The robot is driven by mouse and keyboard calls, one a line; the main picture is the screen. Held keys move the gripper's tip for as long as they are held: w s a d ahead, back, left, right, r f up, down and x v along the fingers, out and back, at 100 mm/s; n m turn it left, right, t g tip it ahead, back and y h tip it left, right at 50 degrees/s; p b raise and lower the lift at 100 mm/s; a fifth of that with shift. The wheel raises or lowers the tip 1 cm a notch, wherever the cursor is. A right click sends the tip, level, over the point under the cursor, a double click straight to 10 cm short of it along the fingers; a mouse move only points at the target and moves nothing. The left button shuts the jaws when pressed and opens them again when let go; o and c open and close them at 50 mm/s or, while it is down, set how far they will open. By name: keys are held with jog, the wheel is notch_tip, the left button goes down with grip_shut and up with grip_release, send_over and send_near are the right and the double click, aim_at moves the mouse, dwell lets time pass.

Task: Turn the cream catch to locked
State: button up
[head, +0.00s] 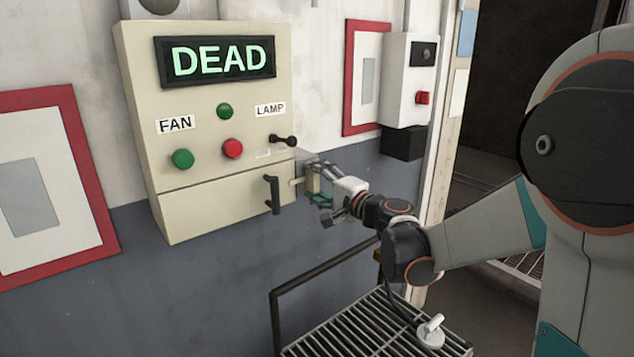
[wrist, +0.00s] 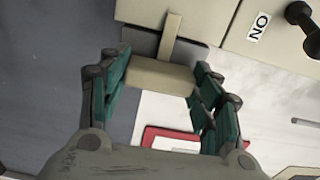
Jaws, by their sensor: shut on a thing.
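The cream catch (head: 312,183) is at the right edge of the cream control box (head: 205,205), beside the lower panel. In the wrist view, it is a cream block (wrist: 160,76) with a narrow cream stem (wrist: 172,35) over a grey plate (wrist: 145,40). My gripper (head: 319,188) is shut on the block, with a teal-padded finger on either side of it. In the head view, the fingers partly hide the catch. I cannot read a locked or unlocked mark on it.
A black handle (head: 272,195) stands just left of the catch, and a black lever (head: 284,140) sits above it. The box screen (head: 217,60) reads DEAD. A black rail (head: 325,268) and grating (head: 365,330) lie below my arm.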

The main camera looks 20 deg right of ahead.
jog(key=o, duration=1.1)
jog(key=shift+c, duration=0.2)
jog(key=v, duration=1.2)
jog(key=shift+a, duration=0.15)
